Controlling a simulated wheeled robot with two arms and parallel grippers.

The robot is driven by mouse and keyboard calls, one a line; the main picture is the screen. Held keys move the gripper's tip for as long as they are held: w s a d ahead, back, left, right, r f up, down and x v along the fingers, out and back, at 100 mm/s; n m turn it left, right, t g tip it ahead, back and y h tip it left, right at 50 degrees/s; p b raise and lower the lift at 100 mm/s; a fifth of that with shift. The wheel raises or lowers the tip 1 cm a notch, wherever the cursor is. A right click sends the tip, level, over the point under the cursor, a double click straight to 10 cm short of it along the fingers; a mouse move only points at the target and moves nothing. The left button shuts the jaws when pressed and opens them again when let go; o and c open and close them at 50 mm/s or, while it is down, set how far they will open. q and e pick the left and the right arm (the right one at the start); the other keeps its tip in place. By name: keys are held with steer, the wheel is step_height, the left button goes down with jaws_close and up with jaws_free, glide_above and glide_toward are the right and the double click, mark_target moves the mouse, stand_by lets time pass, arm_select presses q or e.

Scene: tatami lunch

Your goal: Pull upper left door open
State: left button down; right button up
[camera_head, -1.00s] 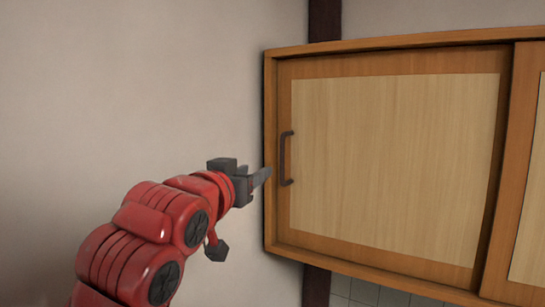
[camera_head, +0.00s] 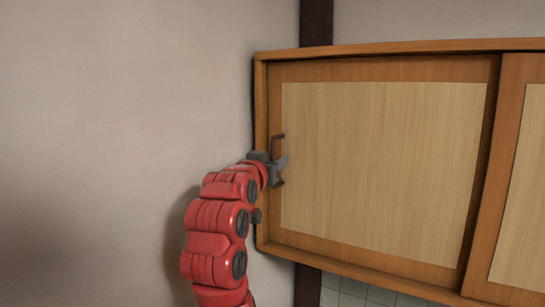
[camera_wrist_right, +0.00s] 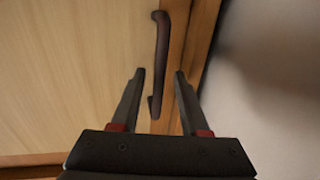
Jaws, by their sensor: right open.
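The upper left door (camera_head: 390,160) is a pale wood panel in an orange-brown frame, closed in the wall cabinet. Its dark bar handle (camera_head: 275,143) is upright at the door's left edge. The handle also shows in the right wrist view (camera_wrist_right: 161,50). My right gripper (camera_head: 282,165) is at the handle and covers its middle part in the head view. In the right wrist view the open fingers (camera_wrist_right: 159,76) are on either side of the handle's line, with gaps beside it. Whether the handle is fully between the fingers is hard to tell. My left gripper is not in view.
The cabinet's side frame (camera_head: 261,120) is just left of the handle, close to the plain wall (camera_head: 120,120). A second door (camera_head: 520,190) is at the right. A dark post (camera_head: 316,24) runs behind the cabinet. Tiles (camera_head: 355,292) show below.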

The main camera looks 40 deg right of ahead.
steer(key=shift+s, duration=0.15)
steer(key=shift+c, duration=0.2)
jaws_close()
stand_by(1.2)
